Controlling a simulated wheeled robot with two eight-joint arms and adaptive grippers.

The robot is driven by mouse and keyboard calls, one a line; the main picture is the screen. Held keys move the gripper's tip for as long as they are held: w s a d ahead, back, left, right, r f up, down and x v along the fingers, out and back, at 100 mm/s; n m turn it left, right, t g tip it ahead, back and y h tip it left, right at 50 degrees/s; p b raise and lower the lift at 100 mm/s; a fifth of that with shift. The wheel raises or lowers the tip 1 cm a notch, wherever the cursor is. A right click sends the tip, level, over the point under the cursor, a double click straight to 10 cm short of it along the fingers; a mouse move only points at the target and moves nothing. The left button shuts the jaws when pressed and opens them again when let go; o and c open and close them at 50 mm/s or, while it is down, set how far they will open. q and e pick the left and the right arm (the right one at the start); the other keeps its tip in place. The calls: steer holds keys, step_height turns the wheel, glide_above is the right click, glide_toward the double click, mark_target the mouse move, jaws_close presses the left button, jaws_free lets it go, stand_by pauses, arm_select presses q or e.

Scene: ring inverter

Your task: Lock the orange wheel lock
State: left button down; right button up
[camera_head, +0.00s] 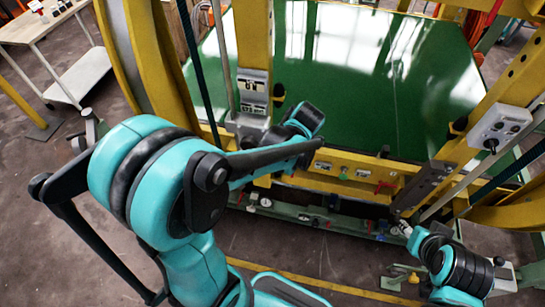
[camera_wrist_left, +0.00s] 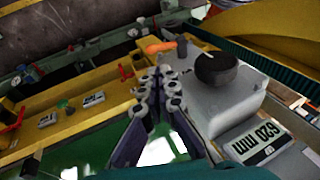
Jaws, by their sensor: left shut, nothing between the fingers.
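The orange wheel lock shows in the left wrist view as a small orange handle (camera_wrist_left: 160,47), just past my fingertips beside a grey block (camera_wrist_left: 225,105) with a black knob (camera_wrist_left: 216,68). My left gripper (camera_wrist_left: 158,82) is shut and empty, its fingertips pointing toward the handle. I cannot tell whether they touch it. In the head view my left arm hides the left gripper, and I cannot make out the orange handle. My right gripper (camera_head: 402,226) is small at the lower right, near the frame's lower beam; its finger opening is unclear.
A yellow frame (camera_head: 350,164) with small valves and labels runs across the middle. A green panel (camera_head: 350,60) lies behind it. A grey control box (camera_head: 498,128) is on the right post. A white cart (camera_head: 82,78) stands at the upper left.

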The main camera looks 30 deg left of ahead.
arm_select(q)
steer(key=b+x, duration=0.4)
steer(key=x, duration=0.8)
steer(key=shift+w, duration=0.1)
steer(key=shift+f+y+b, duration=0.2)
steer(key=shift+y+b, duration=0.1)
steer(key=shift+b, duration=0.15)
steer(key=shift+d+f+y+b, duration=0.1)
steer(key=shift+f+y+b, duration=0.05)
steer(key=shift+y+b, duration=0.25)
step_height(320, 180, down, 6)
steer(key=a+y+b, duration=0.1)
steer(key=b, duration=0.6)
steer(key=shift+s+a, duration=0.2)
steer(key=shift+a, duration=0.3)
stand_by(0.4)
